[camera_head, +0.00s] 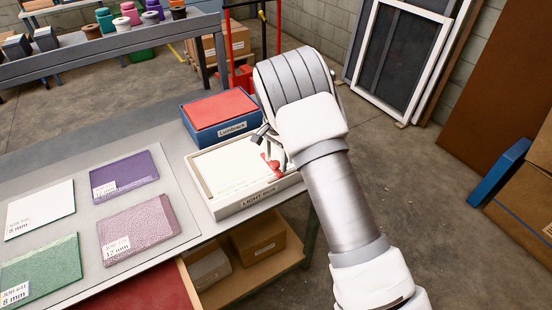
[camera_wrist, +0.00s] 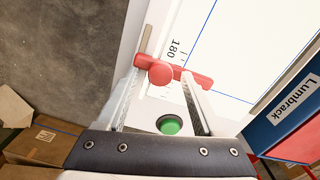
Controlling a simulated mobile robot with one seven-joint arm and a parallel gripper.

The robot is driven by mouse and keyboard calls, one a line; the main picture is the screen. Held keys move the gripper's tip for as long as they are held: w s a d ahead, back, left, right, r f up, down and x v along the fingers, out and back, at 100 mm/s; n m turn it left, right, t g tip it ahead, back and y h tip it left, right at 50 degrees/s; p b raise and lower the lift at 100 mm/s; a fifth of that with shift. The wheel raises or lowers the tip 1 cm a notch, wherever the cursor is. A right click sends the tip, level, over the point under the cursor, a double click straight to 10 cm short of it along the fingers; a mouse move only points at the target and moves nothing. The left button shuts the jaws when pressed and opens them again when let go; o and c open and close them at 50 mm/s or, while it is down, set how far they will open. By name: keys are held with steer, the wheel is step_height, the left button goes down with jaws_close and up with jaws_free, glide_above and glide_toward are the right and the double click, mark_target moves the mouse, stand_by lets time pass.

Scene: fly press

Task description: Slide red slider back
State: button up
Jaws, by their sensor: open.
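The red slider (camera_head: 270,165) sits at the right side of the white light box (camera_head: 225,210). In the wrist view the red slider (camera_wrist: 203,81) shows a round knob and a crossbar, beside a printed 180 mark on the light box's edge. My gripper (camera_head: 272,146) is over that side of the box, pointing down. In the wrist view my gripper (camera_wrist: 162,74) is open, with one finger on each side of the round knob. I cannot tell whether either finger touches it. In the head view my fingers and wrist partly hide the slider.
A green button (camera_wrist: 170,125) lies near the slider. A blue Lumbrack box (camera_head: 205,135) with a red top stands behind the light box. Several coloured sample sheets, including a purple one (camera_head: 124,176), lie on the grey table (camera_head: 190,218) to the left. Cardboard boxes (camera_head: 258,240) sit below.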

jaws_close()
steer(key=shift+r, duration=0.1)
stand_by(1.2)
